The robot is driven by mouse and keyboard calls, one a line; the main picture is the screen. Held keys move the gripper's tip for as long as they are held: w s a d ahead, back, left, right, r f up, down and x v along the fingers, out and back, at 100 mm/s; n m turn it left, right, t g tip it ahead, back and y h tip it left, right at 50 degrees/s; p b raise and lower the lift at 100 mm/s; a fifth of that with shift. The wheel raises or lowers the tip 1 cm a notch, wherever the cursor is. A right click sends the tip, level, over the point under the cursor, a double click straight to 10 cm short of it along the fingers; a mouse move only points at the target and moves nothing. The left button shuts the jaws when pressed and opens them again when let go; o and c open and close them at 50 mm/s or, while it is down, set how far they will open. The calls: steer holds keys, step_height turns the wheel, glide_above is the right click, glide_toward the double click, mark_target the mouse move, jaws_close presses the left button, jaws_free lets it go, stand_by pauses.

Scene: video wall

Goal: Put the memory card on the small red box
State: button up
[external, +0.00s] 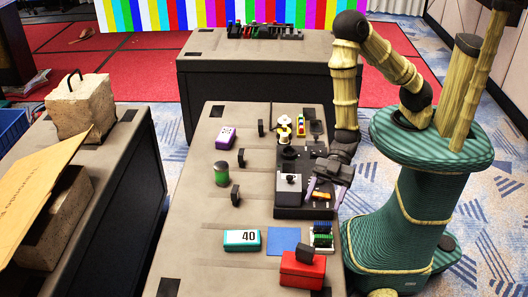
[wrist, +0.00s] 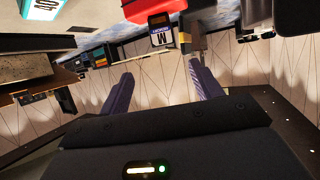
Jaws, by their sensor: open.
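The small red box (external: 303,272) stands at the near right end of the long table, with a black block (external: 305,253) on it. In the wrist view, part of a red box (wrist: 150,6) shows at the top edge. My gripper (external: 320,190) is over the black tray at the table's right edge. Its purple fingers (wrist: 163,85) are apart, with nothing seen between them.
A black tray of parts (external: 290,212) lies under my gripper. The table's left side is largely clear.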

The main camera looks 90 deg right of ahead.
steer(key=w+d+r+m+h, duration=0.25)
steer(key=d+h, duration=0.25)
steer(key=d, duration=0.7)
steer(key=w+d+r+m+h, duration=0.1)
steer(key=w+d+m+h, duration=0.25)
steer(key=d, duration=0.85)
steer(key=s+d+r+m+g+h, duration=0.2)
steer(key=s+d+r+m+h, duration=0.2)
steer(key=s+d+m, duration=0.3)
steer(key=s+d, duration=0.3)
steer(key=d, duration=0.3)
steer(key=shift+s+g, duration=0.15)
steer(key=shift+g, duration=0.15)
